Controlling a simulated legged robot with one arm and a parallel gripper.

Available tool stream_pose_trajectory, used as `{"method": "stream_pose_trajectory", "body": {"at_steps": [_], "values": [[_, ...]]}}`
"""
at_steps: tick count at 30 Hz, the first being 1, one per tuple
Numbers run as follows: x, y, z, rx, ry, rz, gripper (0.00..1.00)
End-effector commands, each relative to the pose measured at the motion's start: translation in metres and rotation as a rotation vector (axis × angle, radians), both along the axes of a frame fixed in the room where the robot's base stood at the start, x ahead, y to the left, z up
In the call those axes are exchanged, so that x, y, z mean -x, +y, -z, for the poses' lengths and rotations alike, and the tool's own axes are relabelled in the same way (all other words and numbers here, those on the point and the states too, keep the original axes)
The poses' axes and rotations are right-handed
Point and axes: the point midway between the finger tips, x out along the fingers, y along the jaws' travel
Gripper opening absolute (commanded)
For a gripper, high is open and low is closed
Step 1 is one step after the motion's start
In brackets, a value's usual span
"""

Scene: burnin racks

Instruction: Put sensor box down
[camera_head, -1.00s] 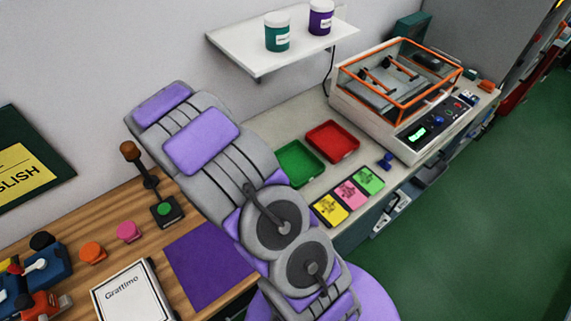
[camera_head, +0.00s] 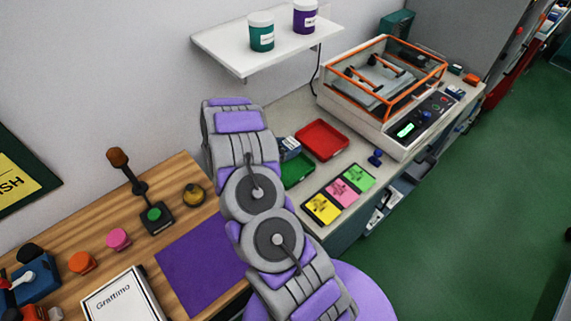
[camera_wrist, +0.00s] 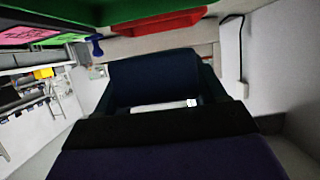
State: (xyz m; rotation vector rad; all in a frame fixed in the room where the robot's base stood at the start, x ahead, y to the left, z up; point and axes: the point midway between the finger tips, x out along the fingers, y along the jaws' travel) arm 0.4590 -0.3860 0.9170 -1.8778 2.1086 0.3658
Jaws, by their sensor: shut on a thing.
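The sensor box (camera_head: 290,149), dark blue with a white label, shows at the right of my arm, over the back-left part of the green tray (camera_head: 299,173). In the wrist view the box (camera_wrist: 153,78) is a dark blue block between the fingers of my gripper (camera_wrist: 160,85), which is shut on it. My gripper is hidden behind my arm in the head view. The green tray (camera_wrist: 140,10) shows at the top of the wrist view. I cannot tell whether the box touches the tray.
The red tray (camera_head: 322,139) lies beside the green one. Yellow, pink and green cards (camera_head: 340,193) lie in front. An orange-framed machine (camera_head: 385,90) stands to the right. A shelf (camera_head: 262,50) with two jars hangs above. A purple mat (camera_head: 200,262) lies left.

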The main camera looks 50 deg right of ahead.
Motion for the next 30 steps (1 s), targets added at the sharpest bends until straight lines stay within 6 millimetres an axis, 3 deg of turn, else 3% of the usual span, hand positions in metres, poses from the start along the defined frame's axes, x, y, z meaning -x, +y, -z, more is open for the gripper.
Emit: {"method": "stream_pose_trajectory", "body": {"at_steps": [4, 11, 18, 29, 30], "values": [[0.001, 0.000, 0.029, 0.002, 0.005, -0.002, 0.28], [0.001, 0.000, 0.047, 0.002, 0.002, -0.002, 0.28], [0.000, 0.001, 0.079, 0.002, 0.004, -0.004, 0.28], [0.000, 0.000, 0.082, 0.001, 0.001, -0.004, 0.28], [0.000, 0.000, 0.082, 0.001, 0.001, -0.004, 0.71]]}}
